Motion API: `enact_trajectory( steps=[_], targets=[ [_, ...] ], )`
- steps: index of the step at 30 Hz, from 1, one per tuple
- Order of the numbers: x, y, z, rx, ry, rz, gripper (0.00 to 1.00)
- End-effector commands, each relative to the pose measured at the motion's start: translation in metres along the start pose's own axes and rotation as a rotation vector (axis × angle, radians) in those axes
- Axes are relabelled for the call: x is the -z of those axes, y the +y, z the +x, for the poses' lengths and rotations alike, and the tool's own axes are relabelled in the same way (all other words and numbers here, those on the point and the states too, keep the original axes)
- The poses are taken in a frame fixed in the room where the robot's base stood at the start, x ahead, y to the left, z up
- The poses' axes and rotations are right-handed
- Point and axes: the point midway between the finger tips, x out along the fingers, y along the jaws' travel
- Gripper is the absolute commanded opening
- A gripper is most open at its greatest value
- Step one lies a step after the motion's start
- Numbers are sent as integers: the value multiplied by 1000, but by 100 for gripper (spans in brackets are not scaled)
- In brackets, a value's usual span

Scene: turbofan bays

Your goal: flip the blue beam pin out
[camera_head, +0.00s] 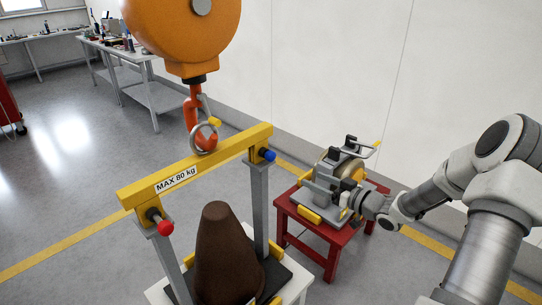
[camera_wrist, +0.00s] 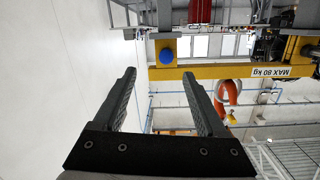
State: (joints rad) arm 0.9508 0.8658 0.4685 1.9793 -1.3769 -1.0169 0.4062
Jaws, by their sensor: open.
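The blue beam pin (camera_head: 269,155) shows as a round blue knob at the right end of the yellow lifting beam (camera_head: 217,152), above a grey upright. In the wrist view the blue pin (camera_wrist: 167,54) faces me, on the yellow beam (camera_wrist: 222,71), whose label reads upside down. My gripper (camera_wrist: 159,77) is open and empty. In that picture its two dark fingers frame the pin from either side, with the pin just beyond the tips. In the head view my arm reaches in from the right, and its end is apart from the pin.
A red pin (camera_head: 165,228) sits at the beam's left end. An orange hoist (camera_head: 180,35) hangs above, its hook at the ring (camera_head: 204,137). A brown cone (camera_head: 225,255) stands under the beam. A red table (camera_head: 332,238) with machinery stands behind my arm's end.

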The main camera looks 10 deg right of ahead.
Motion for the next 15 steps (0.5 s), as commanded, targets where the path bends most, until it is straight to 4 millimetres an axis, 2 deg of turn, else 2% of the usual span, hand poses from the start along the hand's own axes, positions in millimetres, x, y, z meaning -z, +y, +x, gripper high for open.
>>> enact_trajectory(
  steps=[4,8,11,15],
  targets=[
    [2,-3,-10,50,94,39,74],
    [4,-5,-7,65,118,46,74],
    [6,-6,3,66,118,45,74],
    [8,-8,29,67,118,46,74]
  ],
)
